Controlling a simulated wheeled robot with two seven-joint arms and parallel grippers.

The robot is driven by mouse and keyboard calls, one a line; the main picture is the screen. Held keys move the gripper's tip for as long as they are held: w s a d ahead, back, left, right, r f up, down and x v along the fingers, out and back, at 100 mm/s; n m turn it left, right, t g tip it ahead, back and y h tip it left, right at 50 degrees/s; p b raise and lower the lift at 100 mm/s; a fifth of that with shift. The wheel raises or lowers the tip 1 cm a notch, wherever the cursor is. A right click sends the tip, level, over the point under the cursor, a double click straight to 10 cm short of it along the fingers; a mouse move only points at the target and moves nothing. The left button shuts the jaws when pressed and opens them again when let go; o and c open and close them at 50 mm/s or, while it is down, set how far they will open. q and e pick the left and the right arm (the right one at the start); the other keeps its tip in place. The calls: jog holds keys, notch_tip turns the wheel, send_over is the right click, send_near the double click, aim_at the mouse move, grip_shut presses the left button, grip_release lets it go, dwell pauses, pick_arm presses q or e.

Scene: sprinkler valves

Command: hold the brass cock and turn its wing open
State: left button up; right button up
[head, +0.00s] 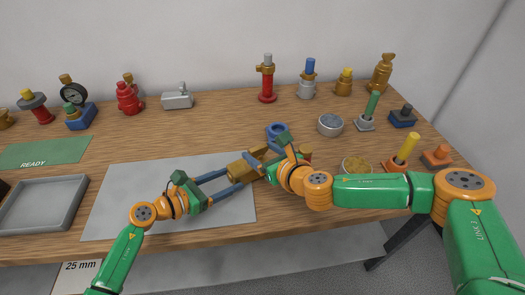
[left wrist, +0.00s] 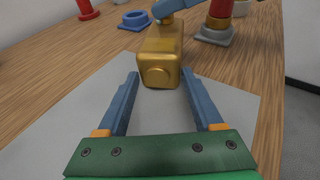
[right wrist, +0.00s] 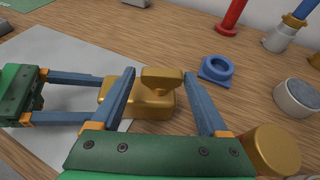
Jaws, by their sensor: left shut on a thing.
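The brass cock (head: 238,166) is held at the right end of the grey mat. Its boxy body (left wrist: 163,55) shows ahead between my left fingers in the left wrist view. My left gripper (head: 236,177) is shut on the body from the left. The brass wing (right wrist: 161,78) stands on top of the body, and in the right wrist view it lies between my right fingertips. My right gripper (right wrist: 159,74) is open around the wing, with a gap visible on the right side. In the head view my right gripper partly hides the wing.
The grey mat (head: 120,200) is mostly clear. A blue ring (head: 277,130), a grey round tin (head: 330,125) and a brass round piece (head: 357,163) stand near my right gripper. Several fittings line the back. An empty grey tray (head: 75,195) is at left.

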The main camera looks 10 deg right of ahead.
jog(key=shift+o, duration=0.7)
jog(key=v, duration=0.7)
jog(key=shift+s, duration=0.15)
jog(key=shift+d, duration=0.1)
pick_arm(q)
jog(key=o, duration=1.6)
